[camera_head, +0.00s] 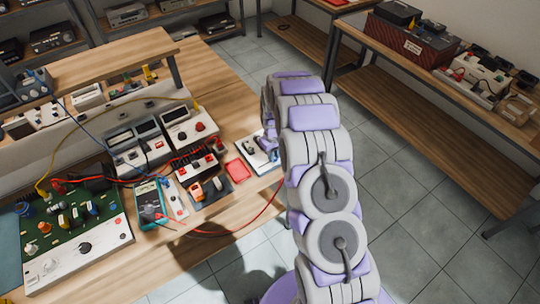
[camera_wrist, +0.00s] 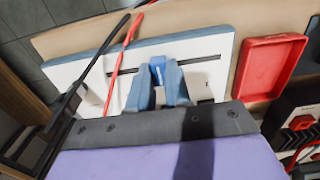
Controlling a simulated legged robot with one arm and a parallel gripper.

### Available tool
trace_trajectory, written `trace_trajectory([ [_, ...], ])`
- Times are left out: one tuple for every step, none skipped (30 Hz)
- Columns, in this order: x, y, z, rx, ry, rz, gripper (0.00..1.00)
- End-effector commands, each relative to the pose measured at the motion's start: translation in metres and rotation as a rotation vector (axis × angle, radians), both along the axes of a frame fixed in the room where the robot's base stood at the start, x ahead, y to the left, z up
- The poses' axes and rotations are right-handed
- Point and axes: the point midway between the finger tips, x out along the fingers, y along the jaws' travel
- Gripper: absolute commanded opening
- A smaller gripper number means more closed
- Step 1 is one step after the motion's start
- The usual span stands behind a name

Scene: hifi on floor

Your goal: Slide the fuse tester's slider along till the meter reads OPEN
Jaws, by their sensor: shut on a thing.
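The fuse tester is a white panel with blue edges (camera_wrist: 210,45) in the wrist view, with a dark straight slot across it. Its blue slider (camera_wrist: 158,62) stands up from the slot, with slot showing on both sides. My gripper (camera_wrist: 159,80) is shut on the slider, one finger on each side. In the head view the panel (camera_head: 262,165) lies at the table's right edge, partly hidden by my arm. My gripper (camera_head: 268,140) is partly hidden there too. No readable OPEN shows; I cannot tell which display is the tester's meter.
A red tray (camera_head: 237,169) lies just left of the panel and also shows in the wrist view (camera_wrist: 268,68). A red and a black lead cross the panel's left part in the wrist view. A teal multimeter (camera_head: 150,204) and a green circuit board (camera_head: 72,222) crowd the table.

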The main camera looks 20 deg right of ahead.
Motion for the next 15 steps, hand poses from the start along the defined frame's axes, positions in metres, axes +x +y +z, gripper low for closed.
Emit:
trace_trajectory([
  [-0.0004,0.0000,-0.0006,0.000,0.001,0.000,0.00],
  [-0.0005,-0.0001,-0.0007,0.000,0.001,0.000,0.20],
  [-0.0004,0.0000,-0.0006,0.000,0.001,0.000,0.24],
  [-0.0004,0.0001,-0.0006,0.001,0.001,0.000,0.27],
  [-0.0003,0.0000,-0.0005,0.000,0.000,-0.001,0.29],
  [-0.0002,0.0000,-0.0005,0.000,0.000,0.000,0.33],
  [-0.0002,0.0000,-0.0005,0.000,0.000,-0.001,0.36],
  [-0.0003,0.0001,-0.0005,0.000,0.000,-0.001,0.39],
  [-0.0003,0.0001,-0.0004,0.000,0.000,-0.001,0.43],
  [-0.0003,0.0001,-0.0004,0.000,0.000,-0.001,0.45],
  [-0.0002,0.0002,-0.0004,0.000,0.000,-0.001,0.45],
  [-0.0003,0.0001,-0.0003,0.000,0.000,-0.001,0.45],
  [-0.0003,0.0001,-0.0003,0.000,0.000,-0.001,0.45],
  [-0.0003,0.0001,-0.0003,0.000,0.000,-0.001,0.45],
  [-0.0003,0.0001,-0.0003,0.000,0.000,-0.001,0.45],
])
